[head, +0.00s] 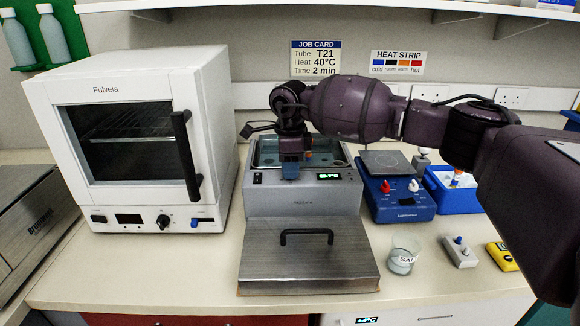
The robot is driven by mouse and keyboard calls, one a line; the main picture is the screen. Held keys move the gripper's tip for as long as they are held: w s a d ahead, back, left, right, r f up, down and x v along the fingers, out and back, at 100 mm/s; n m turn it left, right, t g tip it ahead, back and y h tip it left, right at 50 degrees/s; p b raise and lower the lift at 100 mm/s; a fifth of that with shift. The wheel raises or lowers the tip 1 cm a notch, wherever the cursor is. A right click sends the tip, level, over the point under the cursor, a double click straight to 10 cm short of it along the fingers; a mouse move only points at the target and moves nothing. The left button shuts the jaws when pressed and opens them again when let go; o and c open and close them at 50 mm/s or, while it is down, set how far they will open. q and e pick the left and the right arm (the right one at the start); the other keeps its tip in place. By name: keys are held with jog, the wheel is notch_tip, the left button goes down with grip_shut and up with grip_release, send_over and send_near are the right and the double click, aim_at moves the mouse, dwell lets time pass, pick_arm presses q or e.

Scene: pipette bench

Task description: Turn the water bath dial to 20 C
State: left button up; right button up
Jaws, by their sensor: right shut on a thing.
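The water bath (262,203) is a grey box with an open water basin on top. Its sloped front panel has a small switch at the left and a lit green display (329,176) at the right; the digits are too small to read surely. My right gripper (290,172) reaches down from above to the middle of this panel. It is shut on the dial, which its fingers hide. The dial's pointer and marks cannot be seen. My left gripper is not in view.
A steel lid with a black handle (308,262) lies in front of the bath. A white oven (150,75) stands left. A blue stirrer (402,207), a blue bin (452,196), a beaker (403,255) and small devices stand right. A job card (315,58) hangs behind.

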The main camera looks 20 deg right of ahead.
jog(key=shift+r, duration=0.15)
jog(key=o, duration=0.9)
notch_tip(320, 180, up, 11)
jog(key=shift+f, duration=0.15)
jog(key=shift+s+f, duration=0.1)
dwell(0.4)
